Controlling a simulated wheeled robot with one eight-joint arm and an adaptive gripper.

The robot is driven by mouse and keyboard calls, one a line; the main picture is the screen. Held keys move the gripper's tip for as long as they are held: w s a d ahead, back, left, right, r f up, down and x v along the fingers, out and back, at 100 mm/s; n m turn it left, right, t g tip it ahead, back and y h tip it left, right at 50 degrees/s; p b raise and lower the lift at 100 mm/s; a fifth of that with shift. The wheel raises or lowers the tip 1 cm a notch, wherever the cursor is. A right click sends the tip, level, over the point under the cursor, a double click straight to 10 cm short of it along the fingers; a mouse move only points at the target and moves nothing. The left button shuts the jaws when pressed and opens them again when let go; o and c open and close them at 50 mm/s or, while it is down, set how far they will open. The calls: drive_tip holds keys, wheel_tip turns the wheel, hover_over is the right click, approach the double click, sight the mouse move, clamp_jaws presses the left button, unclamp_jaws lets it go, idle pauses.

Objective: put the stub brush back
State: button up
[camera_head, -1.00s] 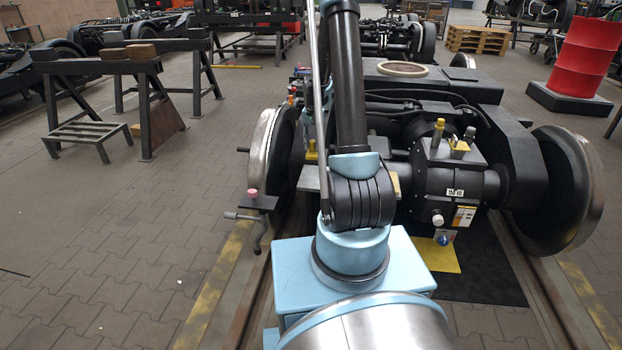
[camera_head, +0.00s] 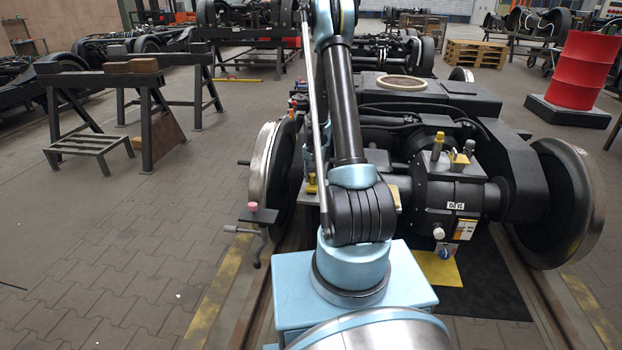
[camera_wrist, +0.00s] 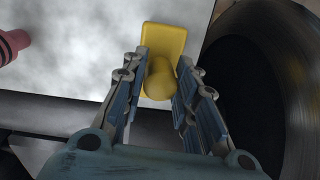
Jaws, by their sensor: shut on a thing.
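In the wrist view my gripper (camera_wrist: 160,100) has its two fingers on either side of the rounded yellow end of the stub brush (camera_wrist: 160,78). A flat yellow block shows just beyond the rounded end; the brush's lower part is hidden. In the head view my arm covers most of the gripper. A small yellow piece (camera_head: 311,184) shows left of my arm, beside the bogie's left wheel; I cannot tell for sure that it is the held brush.
A grey plate (camera_wrist: 85,50) lies beneath the gripper, with a pink-red cylinder (camera_wrist: 12,46) at its left. A dark wheel (camera_wrist: 275,90) is close on the right. The bogie (camera_head: 455,195) fills the middle right. Floor at left is free up to the trestles (camera_head: 150,105).

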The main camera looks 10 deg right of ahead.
clamp_jaws()
drive_tip(key=o, duration=1)
unclamp_jaws()
drive_tip(key=shift+c, duration=0.2)
wheel_tip(320, 180, up, 12)
drive_tip(key=shift+d, duration=0.1)
